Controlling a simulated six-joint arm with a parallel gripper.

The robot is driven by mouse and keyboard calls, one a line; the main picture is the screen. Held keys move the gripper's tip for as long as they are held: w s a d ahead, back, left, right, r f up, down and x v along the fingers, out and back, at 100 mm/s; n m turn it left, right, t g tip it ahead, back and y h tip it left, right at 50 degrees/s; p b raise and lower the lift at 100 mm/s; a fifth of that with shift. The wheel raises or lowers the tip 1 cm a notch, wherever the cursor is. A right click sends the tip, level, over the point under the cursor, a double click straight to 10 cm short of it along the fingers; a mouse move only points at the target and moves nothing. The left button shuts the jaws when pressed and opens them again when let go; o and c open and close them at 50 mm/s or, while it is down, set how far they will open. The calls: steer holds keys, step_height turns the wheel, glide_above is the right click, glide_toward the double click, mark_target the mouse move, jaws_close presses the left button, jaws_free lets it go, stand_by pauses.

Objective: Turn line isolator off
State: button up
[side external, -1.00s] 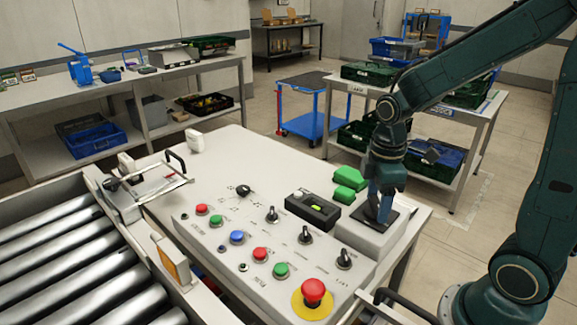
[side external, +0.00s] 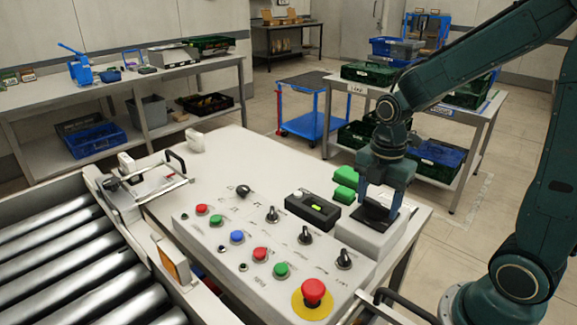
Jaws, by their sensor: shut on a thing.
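The line isolator is a pale grey box (side external: 368,238) with a dark plate on top, at the right end of the white control bench. My gripper (side external: 380,202) points down onto the dark top plate and is shut on the isolator's handle. The wrist is turned so that both fingers show, one on the left and one on the right. The handle between them is dark and mostly hidden, so its exact angle cannot be told.
A sloped panel with coloured buttons, black selector knobs (side external: 305,235) and a red emergency stop (side external: 313,291) lies left of the isolator. A roller conveyor (side external: 80,265) runs at lower left.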

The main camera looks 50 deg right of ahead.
mark_target(378, 203)
steer(key=shift+r, duration=0.1)
stand_by(0.3)
steer(key=o, duration=1)
step_height(378, 203, up, 14)
steer(key=shift+f, duration=0.1)
steer(key=shift+s+a, duration=0.1)
stand_by(0.7)
steer(key=s+a+m+t, duration=0.1)
steer(key=s+m+t, duration=0.1)
steer(key=m, duration=0.4)
steer(key=s+a+m+t, duration=0.1)
steer(key=s+a+m, duration=0.1)
steer(key=s+m, duration=0.2)
steer(key=s+a+f+m+t, duration=0.1)
steer(key=s+a+m+t, duration=0.1)
steer(key=m, duration=0.5)
steer(key=shift+s+a+f+m+t, duration=0.15)
steer(key=shift+s+m+t, duration=0.2)
steer(key=shift+s, duration=0.35)
